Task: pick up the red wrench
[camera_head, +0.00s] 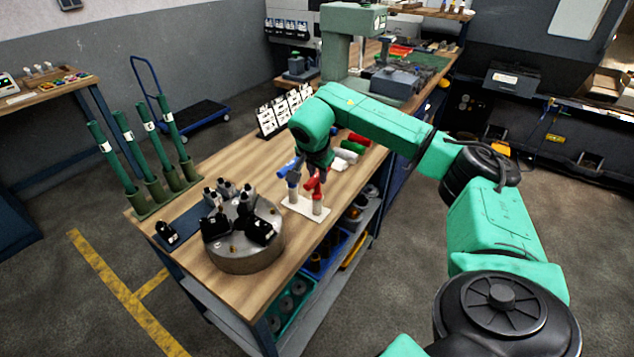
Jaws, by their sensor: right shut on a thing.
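The red wrench (312,184) has a red cross handle and a paler shank. It stands upright in a white holder (302,207) on the wooden workbench. My right gripper (319,172) reaches down from above and is shut on the top of the red wrench; its fingertips are small and partly hidden. A similar blue wrench (289,168) stands just left of it in the same holder, close to the gripper. Whether the red wrench's lower end has left the holder cannot be told. My left gripper is not in view.
A round metal chuck (245,250) with black jaws sits at the front of the bench (190,268). Green tubes (152,160) stand at the left edge. A card rack (283,113) and red, white and green cylinders (350,148) lie behind the gripper.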

